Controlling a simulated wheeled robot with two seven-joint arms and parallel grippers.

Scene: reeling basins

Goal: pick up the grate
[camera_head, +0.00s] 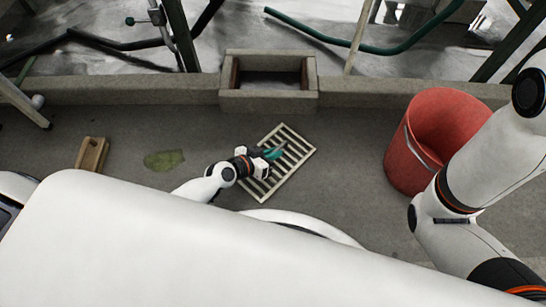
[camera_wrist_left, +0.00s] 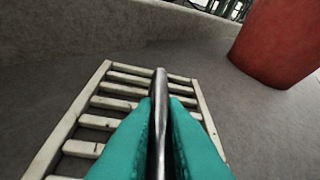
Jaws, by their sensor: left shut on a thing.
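The grate (camera_head: 291,175) is a pale slatted rectangle, turned at an angle on the grey floor in the middle of the head view. In the left wrist view the grate (camera_wrist_left: 67,120) spreads under and ahead of the fingers. My left gripper (camera_head: 275,153) has teal fingers over the grate's middle. The left gripper (camera_wrist_left: 161,105) is shut on a shiny metal bar that runs along the grate's middle and seems to be part of it. I cannot tell whether the grate is clear of the floor. My right gripper is out of view; only the right arm shows.
A red bucket (camera_head: 402,165) stands right of the grate, near my right arm. A stone basin (camera_head: 268,102) adjoins the low kerb behind. A wooden block (camera_head: 92,154) and a flat green patch (camera_head: 164,160) lie to the left. Floor around the grate is mostly clear.

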